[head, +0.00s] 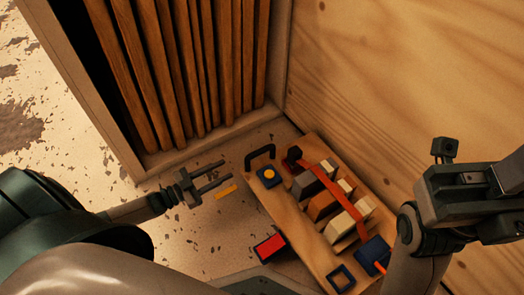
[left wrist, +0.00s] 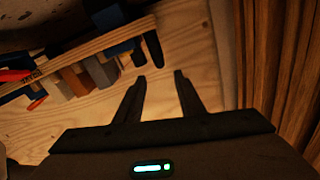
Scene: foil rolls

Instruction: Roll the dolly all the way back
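The dolly (head: 283,205) is a long, light wooden board in the head view, lying beside the plywood wall. Grey, brown and cream blocks (head: 324,205) ride on it under a red strap (head: 333,188). A dark handle (head: 260,156) stands at its far end; in the left wrist view a dark loop, apparently this handle (left wrist: 153,49), shows just beyond my fingertips. My left gripper (head: 228,170) is open and empty, left of the handle and apart from it. My right arm is over the dolly's near right side; its right gripper (head: 496,200) is partly cut off and its fingers are unclear.
A plywood wall (head: 400,70) runs along the dolly's right side. A slatted wooden panel (head: 190,70) in a frame stands at the back. A red and dark box (head: 270,247) lies left of the dolly. Speckled floor (head: 60,130) is clear at far left.

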